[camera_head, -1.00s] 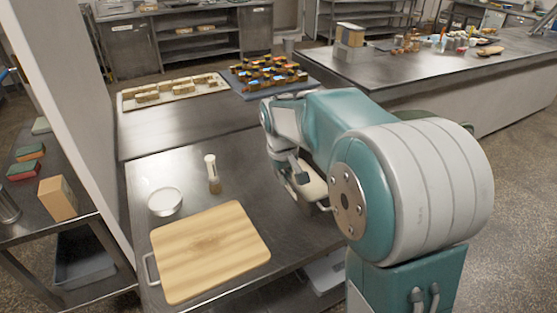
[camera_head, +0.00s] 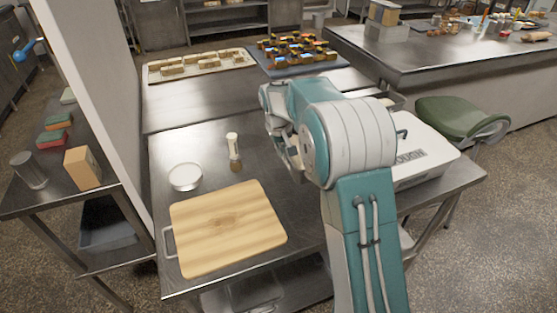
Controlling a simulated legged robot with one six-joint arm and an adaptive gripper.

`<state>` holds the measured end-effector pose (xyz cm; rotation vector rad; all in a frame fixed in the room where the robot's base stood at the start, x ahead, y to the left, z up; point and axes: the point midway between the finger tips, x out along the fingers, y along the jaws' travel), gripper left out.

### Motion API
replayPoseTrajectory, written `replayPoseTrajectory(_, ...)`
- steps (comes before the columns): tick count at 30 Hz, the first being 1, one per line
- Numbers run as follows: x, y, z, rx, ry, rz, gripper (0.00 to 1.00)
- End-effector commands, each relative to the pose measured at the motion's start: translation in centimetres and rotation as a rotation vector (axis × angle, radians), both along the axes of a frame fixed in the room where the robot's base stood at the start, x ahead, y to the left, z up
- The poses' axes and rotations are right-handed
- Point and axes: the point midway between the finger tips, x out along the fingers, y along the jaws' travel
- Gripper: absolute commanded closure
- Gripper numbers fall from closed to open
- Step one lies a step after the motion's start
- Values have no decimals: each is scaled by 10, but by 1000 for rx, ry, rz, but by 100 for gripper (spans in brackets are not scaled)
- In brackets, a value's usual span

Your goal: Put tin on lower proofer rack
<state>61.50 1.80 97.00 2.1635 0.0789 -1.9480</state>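My gripper (camera_head: 294,168) is over the steel table (camera_head: 205,145), right of the brush and behind the wooden board. My arm covers part of it, so I cannot tell whether its fingers are open or hold anything. No baking tin is clearly identifiable. A grey metal cylinder (camera_head: 29,171), possibly a tin, stands on the left side table. A pale box-like unit (camera_head: 424,152) with dark lettering and a handle sits at the table's right end, partly behind my arm. I cannot tell whether it is the proofer; no lower proofer rack is clearly identifiable.
Trays of pastries (camera_head: 200,64) and small cakes (camera_head: 300,50) are behind. A wall edge (camera_head: 95,90) stands left. A green stool (camera_head: 462,117) is at right.

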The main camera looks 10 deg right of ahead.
Motion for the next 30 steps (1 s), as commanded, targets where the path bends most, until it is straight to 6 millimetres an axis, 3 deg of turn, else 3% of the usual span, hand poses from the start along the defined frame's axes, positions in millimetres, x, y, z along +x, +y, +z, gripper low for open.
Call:
replayPoseTrajectory(10,19,9,-24,-2,-2,2,100)
replayPoseTrajectory(16,18,8,-50,-2,-1,1,100)
replayPoseTrajectory(26,18,8,-54,-2,-2,1,100)
replayPoseTrajectory(29,17,8,-55,-1,0,1,60)
replayPoseTrajectory(30,17,8,-55,-1,1,1,57)
